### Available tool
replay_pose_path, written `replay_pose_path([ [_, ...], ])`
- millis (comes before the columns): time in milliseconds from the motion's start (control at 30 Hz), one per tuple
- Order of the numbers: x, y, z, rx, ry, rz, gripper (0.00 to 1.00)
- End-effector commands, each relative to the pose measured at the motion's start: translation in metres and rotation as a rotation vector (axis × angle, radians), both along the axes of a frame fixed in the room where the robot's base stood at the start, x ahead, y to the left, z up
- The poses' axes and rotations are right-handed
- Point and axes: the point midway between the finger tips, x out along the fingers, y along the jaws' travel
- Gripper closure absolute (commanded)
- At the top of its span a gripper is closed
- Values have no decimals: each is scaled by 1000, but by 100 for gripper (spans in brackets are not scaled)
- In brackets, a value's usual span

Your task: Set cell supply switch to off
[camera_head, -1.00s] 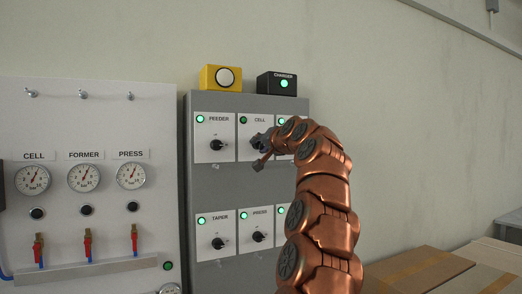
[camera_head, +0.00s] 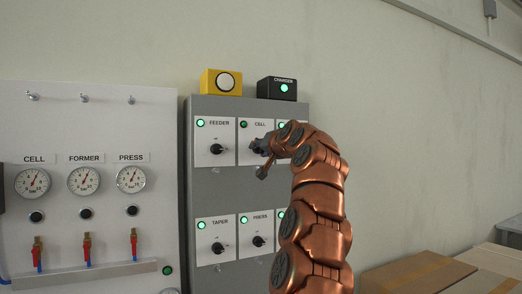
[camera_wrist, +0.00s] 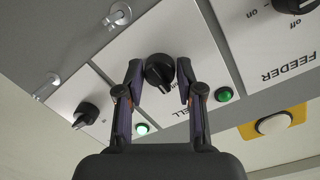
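The cell supply switch is a black rotary knob (camera_wrist: 158,72) on a white CELL plate (camera_head: 260,125), top row of the grey cabinet. My gripper (camera_wrist: 160,64) is at this knob, one finger on each side. Its fingers are spread, with small gaps seeming to show beside the knob. In the head view my gripper (camera_head: 262,155) covers the knob and its on/off marks. The CELL lamp (camera_head: 243,124) is dark green, dimmer than the lit FEEDER lamp (camera_head: 201,123); it also looks dark in the wrist view (camera_wrist: 223,94). The knob's exact pointing is hard to tell.
The FEEDER knob (camera_head: 216,149) is left of CELL; another knob (camera_wrist: 86,114) is on the other side. TAPER (camera_head: 218,248) and PRESS (camera_head: 259,241) knobs are below. A yellow button box (camera_head: 221,82) and black CHARGER box (camera_head: 277,88) top the cabinet. Cardboard (camera_head: 420,274) lies at lower right.

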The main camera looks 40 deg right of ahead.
Motion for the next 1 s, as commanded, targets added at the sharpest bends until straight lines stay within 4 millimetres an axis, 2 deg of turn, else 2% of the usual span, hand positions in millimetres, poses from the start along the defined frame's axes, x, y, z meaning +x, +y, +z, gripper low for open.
replay_pose_path([
  [33,0,0,0,0,0,0,55],
  [167,0,0,0,1,0,0,42],
  [567,-2,0,1,2,-1,-1,41],
  [1000,-25,8,5,4,-4,0,41],
])
